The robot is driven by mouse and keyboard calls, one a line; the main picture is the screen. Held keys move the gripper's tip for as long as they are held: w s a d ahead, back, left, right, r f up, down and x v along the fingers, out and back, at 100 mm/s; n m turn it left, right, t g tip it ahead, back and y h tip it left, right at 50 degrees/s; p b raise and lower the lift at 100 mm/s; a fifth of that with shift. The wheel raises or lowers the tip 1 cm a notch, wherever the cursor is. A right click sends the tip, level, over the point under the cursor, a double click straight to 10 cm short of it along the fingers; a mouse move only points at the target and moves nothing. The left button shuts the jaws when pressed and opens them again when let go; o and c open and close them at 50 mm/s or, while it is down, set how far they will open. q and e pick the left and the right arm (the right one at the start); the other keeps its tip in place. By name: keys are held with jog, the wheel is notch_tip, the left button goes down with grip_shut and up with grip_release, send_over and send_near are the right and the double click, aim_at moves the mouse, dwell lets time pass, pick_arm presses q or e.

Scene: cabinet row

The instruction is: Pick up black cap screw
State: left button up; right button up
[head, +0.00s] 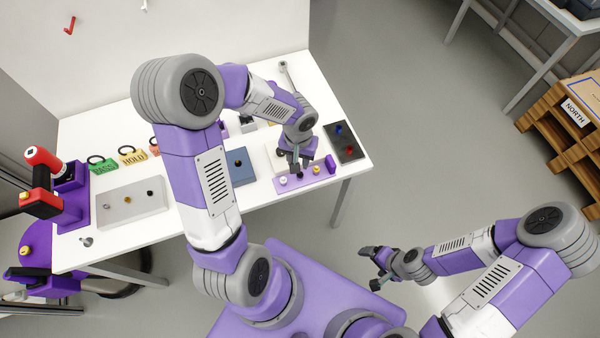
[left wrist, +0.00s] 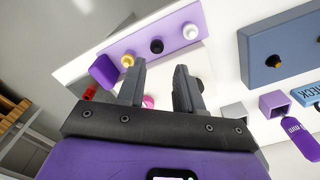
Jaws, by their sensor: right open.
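A black cap screw (left wrist: 156,46) stands in the middle of a purple plate (left wrist: 110,51), between a white one (left wrist: 190,31) and a yellow one (left wrist: 128,60). The purple plate also shows in the head view (head: 292,185) at the table's right part. My left gripper (head: 295,167) is over the plate's back edge in the head view. In the left wrist view its fingers (left wrist: 158,80) are apart and nothing is gripped; the black screw lies beyond the fingertips. My right gripper (head: 368,267) is open and empty, off the table over the floor.
A dark plate (head: 345,143) with blue and red pieces stands right of the purple plate. A blue block (head: 240,178) and a grey tray (head: 120,208) with several screws stand to the left. A purple tool stand (head: 72,205) is at the table's left end.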

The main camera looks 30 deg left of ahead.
aim_at(300, 175)
pick_arm(q)
jog(key=f+b, duration=0.1)
jog(key=f, duration=0.2)
jog(key=f+b, duration=0.1)
jog(key=f, duration=0.2)
jog(key=shift+w+d+f, duration=0.1)
jog(key=shift+d+f, duration=0.1)
jog(key=shift+f, duration=0.15)
grip_shut()
